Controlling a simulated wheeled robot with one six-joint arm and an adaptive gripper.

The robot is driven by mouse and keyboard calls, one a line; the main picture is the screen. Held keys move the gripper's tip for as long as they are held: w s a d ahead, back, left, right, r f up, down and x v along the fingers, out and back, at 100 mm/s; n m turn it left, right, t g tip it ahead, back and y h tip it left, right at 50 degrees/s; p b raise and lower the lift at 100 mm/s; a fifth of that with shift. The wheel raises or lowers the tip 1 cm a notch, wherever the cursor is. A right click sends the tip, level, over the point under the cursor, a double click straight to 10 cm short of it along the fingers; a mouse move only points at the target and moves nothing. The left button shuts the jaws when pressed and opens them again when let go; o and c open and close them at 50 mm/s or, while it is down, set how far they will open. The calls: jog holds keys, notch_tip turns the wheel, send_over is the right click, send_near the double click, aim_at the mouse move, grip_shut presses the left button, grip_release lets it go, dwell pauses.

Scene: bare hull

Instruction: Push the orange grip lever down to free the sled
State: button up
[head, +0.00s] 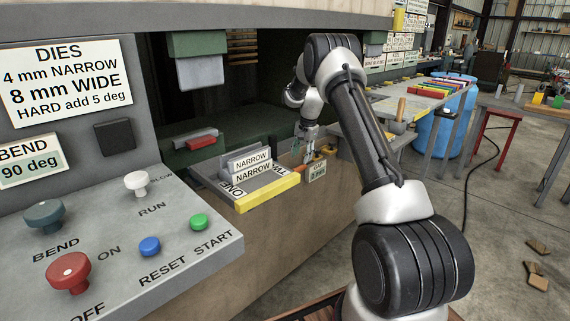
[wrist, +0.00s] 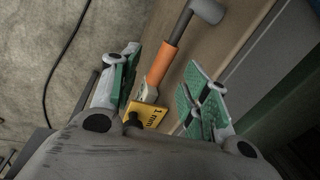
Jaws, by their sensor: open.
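The orange grip lever (wrist: 161,64) shows in the wrist view as an orange sleeve on a grey bar with a grey cylindrical end. In the head view a small orange part (head: 309,156) shows at my gripper (head: 304,147). In the wrist view my gripper (wrist: 162,88) is open, its green-padded fingers on either side of the lever's lower part. I see a gap on the right; contact on the left cannot be told. A yellow-edged grey tray (head: 268,195) carrying dies marked NARROW, possibly the sled, stands left of my gripper in the head view.
A yellow plate marked 1 mm (wrist: 146,114) lies near the lever's lower end. A small label block (head: 317,171) stands right of the tray. A panel with knobs and buttons (head: 135,235) fills the left front.

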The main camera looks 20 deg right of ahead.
aim_at(298, 167)
jog(key=shift+m, duration=0.8)
jog(key=f, duration=0.2)
jog(key=w+f, duration=0.1)
jog(key=f, duration=0.2)
jog(key=w+f, duration=0.1)
jog(key=f, duration=0.1)
jog(key=shift+w+a+f, duration=0.1)
jog(key=shift+a+f, duration=0.1)
jog(key=shift+a, duration=0.15)
grip_shut()
